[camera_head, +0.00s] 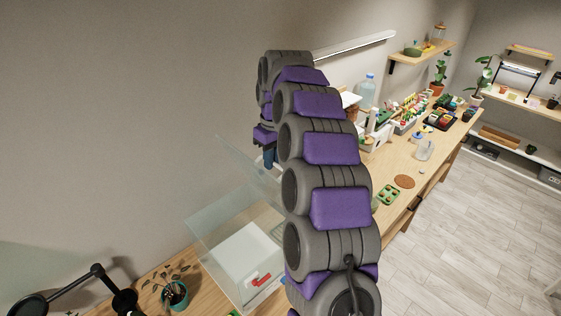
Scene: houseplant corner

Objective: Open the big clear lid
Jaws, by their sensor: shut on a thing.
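The big clear lid (243,165) is a thin transparent panel standing tilted up at the back of a clear box (207,251). The box stands on the wooden bench, with a white floor and a small red thing inside. My gripper (269,158) is at the lid's upper right part and appears shut on it. The fingertips are small and partly hidden, so the exact grip point is unclear. My arm covers the right side of the box and part of the lid.
A potted plant (174,292) and a black lamp (97,272) stand left of the box. The grey wall is close behind.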

